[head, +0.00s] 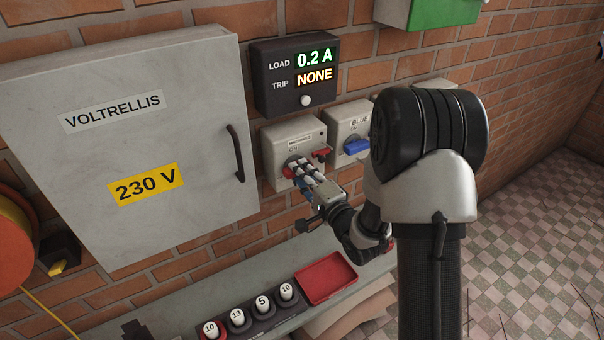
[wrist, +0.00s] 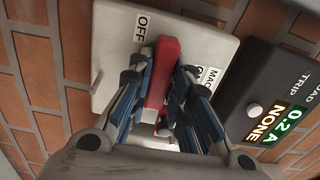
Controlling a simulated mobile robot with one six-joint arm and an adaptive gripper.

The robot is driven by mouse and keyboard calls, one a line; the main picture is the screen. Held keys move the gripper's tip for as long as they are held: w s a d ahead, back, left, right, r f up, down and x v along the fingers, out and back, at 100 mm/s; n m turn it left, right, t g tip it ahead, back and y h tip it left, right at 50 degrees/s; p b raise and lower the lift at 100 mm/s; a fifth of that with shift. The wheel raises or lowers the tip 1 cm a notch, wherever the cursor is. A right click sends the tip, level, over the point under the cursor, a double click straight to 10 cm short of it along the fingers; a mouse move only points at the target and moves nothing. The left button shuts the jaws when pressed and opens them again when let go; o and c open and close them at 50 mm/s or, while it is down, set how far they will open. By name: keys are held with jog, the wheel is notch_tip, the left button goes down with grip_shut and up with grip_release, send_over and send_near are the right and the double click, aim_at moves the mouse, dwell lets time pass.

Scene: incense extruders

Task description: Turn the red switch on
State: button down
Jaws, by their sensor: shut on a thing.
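The red switch (head: 321,153) is a rotary handle on a pale grey box (head: 278,140) labelled MACHINES, with ON marked near its top. In the wrist view the red handle (wrist: 162,75) stands between my gripper's blue-padded fingers (wrist: 159,88), which close on it from both sides. An OFF label (wrist: 141,29) lies to the left of the handle there, with the MACHINES label to its right. In the head view my gripper (head: 303,170) is at the box front and hides part of the handle. Exactly which mark the handle points to is hard to tell.
A dark meter (head: 264,82) above reads LOAD 0.2 A, TRIP NONE. A blue switch (head: 357,146) sits close on the right. A large grey cabinet (head: 80,160) stands on the left. A shelf below holds several fuses (head: 262,303) and a red tray (head: 325,276).

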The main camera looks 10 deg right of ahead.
jog(key=n+b, duration=1.7)
jog(key=b, duration=0.1)
jog(key=shift+n, duration=0.3)
dwell(0.4)
jog(key=c, duration=1.5)
grip_release()
jog(key=v, duration=1.2)
